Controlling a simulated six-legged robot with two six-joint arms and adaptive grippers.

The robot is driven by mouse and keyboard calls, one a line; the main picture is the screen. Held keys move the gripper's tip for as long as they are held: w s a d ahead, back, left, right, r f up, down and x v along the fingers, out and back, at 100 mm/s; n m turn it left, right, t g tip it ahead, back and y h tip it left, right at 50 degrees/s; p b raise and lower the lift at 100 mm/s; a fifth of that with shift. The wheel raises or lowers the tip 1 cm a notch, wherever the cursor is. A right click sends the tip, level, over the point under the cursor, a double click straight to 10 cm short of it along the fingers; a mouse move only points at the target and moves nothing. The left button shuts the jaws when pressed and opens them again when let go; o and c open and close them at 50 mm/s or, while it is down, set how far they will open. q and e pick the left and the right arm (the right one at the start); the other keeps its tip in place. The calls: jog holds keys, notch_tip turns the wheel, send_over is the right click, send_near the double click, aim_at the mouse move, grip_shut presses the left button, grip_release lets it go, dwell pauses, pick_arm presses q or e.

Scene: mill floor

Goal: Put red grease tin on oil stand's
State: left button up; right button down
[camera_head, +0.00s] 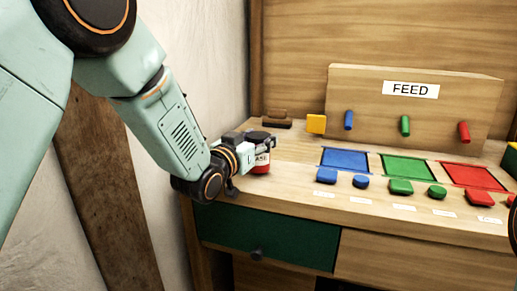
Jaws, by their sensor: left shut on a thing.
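A small red tin with a white label ending in "ASE" (261,163) is at the left end of the wooden bench top. My left gripper (258,143) is shut on it, with the dark fingers around its upper part. The gripper hides the tin's left side, and I cannot tell whether its base touches the bench. I cannot make out an oil stand in this view.
The wooden bench (306,198) has a green drawer (268,238) below. A FEED panel (350,95) with coloured pegs stands behind blue, green and red squares and several coloured blocks. A brown block (277,121) and a yellow block (316,124) lie behind the tin.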

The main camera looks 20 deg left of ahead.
pick_arm(q)
jog(key=shift+f, duration=0.55)
jog(key=shift+w+a+f, duration=0.1)
jog(key=shift+w+a, duration=0.05)
jog(key=shift+w, duration=0.05)
jog(key=o, duration=1.3)
jog(key=shift+s, duration=0.2)
jog(key=shift+o, duration=0.5)
jog(key=shift+w, duration=0.15)
jog(key=p+v, duration=0.2)
jog(key=v, duration=1)
